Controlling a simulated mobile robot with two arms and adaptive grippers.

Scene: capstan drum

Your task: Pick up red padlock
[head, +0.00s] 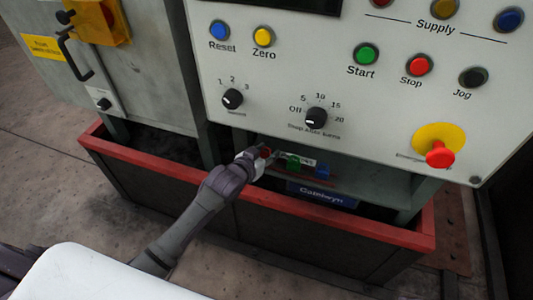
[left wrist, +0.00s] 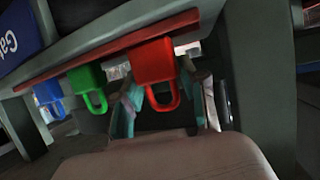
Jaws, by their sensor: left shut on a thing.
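The red padlock (left wrist: 154,62) hangs upside down, with its shackle loop pointing down, just under a reddish rail in the left wrist view. It shows as a small red patch in the head view (head: 265,152). My left gripper (head: 262,159) reaches under the control panel and is shut on the red padlock, with one finger on each side of it in the left wrist view (left wrist: 162,95). The fingers partly hide the padlock in the head view. My right gripper is not in view.
A green padlock (left wrist: 87,86) and a blue padlock (left wrist: 48,95) hang beside the red one along the rail (left wrist: 100,50). The panel (head: 370,110) with buttons and knobs overhangs the recess. A red-edged bin or curb (head: 330,226) runs below in front.

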